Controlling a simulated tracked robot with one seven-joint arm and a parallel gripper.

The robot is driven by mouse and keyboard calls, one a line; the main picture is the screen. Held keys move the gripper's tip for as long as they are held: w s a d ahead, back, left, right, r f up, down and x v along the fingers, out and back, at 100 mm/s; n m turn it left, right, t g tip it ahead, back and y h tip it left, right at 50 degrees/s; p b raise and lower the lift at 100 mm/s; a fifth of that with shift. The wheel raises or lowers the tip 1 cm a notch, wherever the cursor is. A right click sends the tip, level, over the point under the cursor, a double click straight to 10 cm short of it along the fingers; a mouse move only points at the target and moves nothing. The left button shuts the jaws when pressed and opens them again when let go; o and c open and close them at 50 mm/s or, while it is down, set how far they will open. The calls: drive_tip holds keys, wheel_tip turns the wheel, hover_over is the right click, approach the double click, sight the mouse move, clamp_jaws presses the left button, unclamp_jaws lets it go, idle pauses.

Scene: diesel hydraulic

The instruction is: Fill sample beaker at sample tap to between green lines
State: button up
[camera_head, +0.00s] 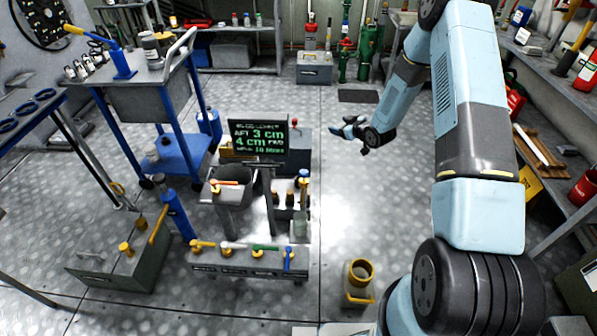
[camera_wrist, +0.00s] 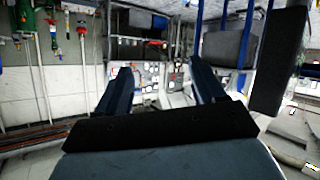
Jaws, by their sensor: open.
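My gripper (camera_head: 347,126) is open and empty, held in the air right of the display stand. In the wrist view its two dark fingers (camera_wrist: 162,80) are spread with nothing between them. A small clear, greyish vessel (camera_head: 300,231), possibly the sample beaker, stands at the right end of the stand, below and left of my gripper and apart from it. A slim post with a yellow and blue fitting (camera_head: 304,181), possibly the sample tap, rises above it. Green lines and any liquid level are too small to tell. Neither vessel nor tap can be made out in the wrist view.
A dark screen (camera_head: 258,142) reads AFT 3 cm, 4 cm FWD. A valve manifold (camera_head: 249,267) with coloured levers stands in front. A yellow open container (camera_head: 358,283) is on the floor near my base. A blue cart (camera_head: 183,155) stands left.

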drive_tip(key=s+a+f+y, duration=0.2)
drive_tip(key=f, duration=0.5)
drive_tip(key=s+a+f+y, duration=0.1)
drive_tip(key=s+a+f, duration=0.15)
drive_tip(key=f, duration=0.45)
drive_tip(key=t+y, duration=0.2)
approach(301, 170)
drive_tip(key=shift+m, duration=0.4)
drive_tip(key=x, duration=1)
drive_tip(key=shift+w+f, duration=0.25)
drive_tip(key=shift+f, duration=0.1)
drive_tip(key=shift+c, duration=0.5)
